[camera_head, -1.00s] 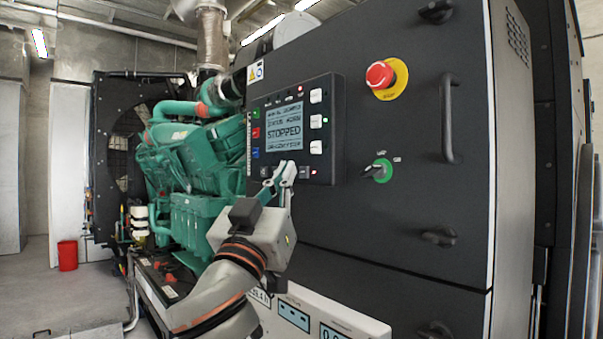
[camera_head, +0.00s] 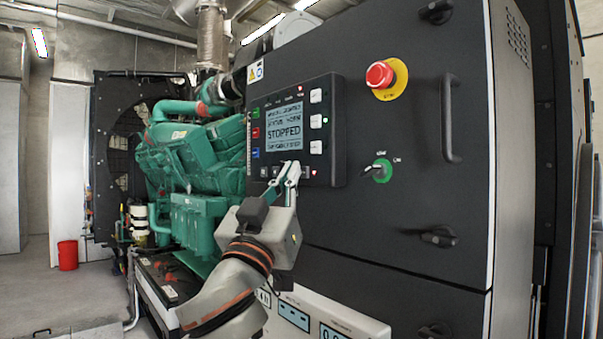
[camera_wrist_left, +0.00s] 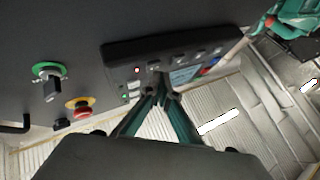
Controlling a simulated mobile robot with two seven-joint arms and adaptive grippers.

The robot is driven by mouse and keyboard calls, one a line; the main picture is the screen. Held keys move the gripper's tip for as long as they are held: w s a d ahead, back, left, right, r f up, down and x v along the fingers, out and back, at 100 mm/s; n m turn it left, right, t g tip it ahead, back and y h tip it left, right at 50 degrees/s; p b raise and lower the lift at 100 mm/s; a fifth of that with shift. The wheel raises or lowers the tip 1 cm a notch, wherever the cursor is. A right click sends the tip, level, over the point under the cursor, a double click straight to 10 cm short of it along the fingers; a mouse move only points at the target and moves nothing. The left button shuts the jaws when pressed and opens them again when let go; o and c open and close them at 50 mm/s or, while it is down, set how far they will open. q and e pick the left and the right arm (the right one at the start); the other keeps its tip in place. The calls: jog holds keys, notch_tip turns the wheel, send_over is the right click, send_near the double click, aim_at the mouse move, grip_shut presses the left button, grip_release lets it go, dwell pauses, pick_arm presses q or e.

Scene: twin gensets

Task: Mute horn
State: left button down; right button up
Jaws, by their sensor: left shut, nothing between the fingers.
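The control panel (camera_head: 339,130) is a black box on the dark cabinet, with a lit screen (camera_head: 283,127) reading STOPPED. I cannot read the button labels. My left gripper (camera_head: 291,167) is shut and empty, its tips at the panel's lower edge and hiding part of the row. In the left wrist view the gripper (camera_wrist_left: 158,92) points at the panel (camera_wrist_left: 118,60); I cannot tell whether it touches. My right gripper is not in view.
A red emergency stop (camera_head: 380,74) on a yellow disc and a green-ringed switch (camera_head: 377,170) sit right of the panel. A handle (camera_head: 450,118) stands out from the cabinet. The green engine (camera_head: 195,160) is behind at the left.

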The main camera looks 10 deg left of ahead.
pick_arm(q)
jog(key=shift+w+d, duration=0.25)
jog(key=shift+w, duration=0.1)
dwell(0.4)
jog(key=shift+s, duration=0.1)
jog(key=shift+s+a+p, duration=0.45)
jog(key=shift+s+a, duration=0.1)
jog(key=shift+s, duration=0.1)
jog(key=s+a+p, duration=0.1)
jog(key=s+a, duration=0.1)
jog(key=s+a+p, duration=0.1)
jog(key=s, duration=0.1)
jog(key=shift+s+a, duration=0.35)
dwell(0.3)
dwell(0.4)
